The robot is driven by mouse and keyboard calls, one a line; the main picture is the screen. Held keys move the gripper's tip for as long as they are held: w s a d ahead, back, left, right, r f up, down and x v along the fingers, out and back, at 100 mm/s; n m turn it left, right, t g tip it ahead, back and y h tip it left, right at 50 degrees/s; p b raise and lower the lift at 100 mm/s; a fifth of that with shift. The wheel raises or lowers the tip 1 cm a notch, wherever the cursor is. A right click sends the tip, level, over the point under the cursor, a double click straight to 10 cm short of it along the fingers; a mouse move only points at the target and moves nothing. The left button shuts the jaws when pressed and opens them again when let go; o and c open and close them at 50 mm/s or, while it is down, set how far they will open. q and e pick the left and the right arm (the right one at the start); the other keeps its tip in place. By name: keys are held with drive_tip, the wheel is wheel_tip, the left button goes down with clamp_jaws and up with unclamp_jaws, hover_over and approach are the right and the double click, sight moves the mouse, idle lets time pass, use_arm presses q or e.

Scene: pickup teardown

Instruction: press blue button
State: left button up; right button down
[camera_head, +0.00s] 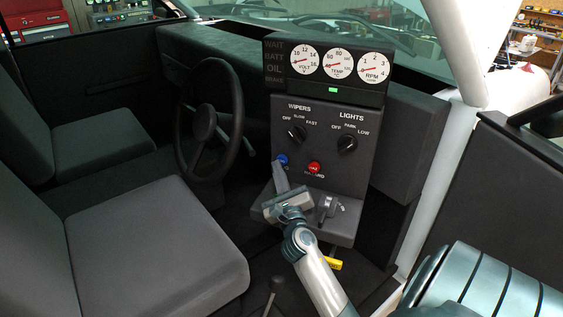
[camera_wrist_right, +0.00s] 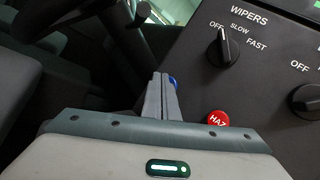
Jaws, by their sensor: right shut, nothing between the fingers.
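The blue button (camera_head: 283,158) is on the dark dash panel, at the lower left below the wipers knob. My right gripper (camera_head: 277,167) is shut and empty, with its fingertips at the blue button and covering part of it. In the right wrist view the shut fingers (camera_wrist_right: 160,80) point at the panel, and only a sliver of the blue button (camera_wrist_right: 173,82) shows at the right of the tips. I cannot tell whether they touch. My left gripper is not in view.
The red hazard button (camera_head: 314,167) is just right of the blue one. The wipers knob (camera_head: 297,134) and lights knob (camera_head: 347,144) sit above. The steering wheel (camera_head: 207,122) stands to the left. A shelf with a metal fitting (camera_head: 328,206) juts out below.

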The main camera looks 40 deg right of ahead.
drive_tip(key=shift+s+a, duration=0.4)
drive_tip(key=shift+a, duration=0.55)
drive_tip(key=shift+s+a, duration=0.4)
drive_tip(key=shift+a, duration=0.5)
drive_tip(key=shift+s+a, duration=0.4)
drive_tip(key=shift+a, duration=0.55)
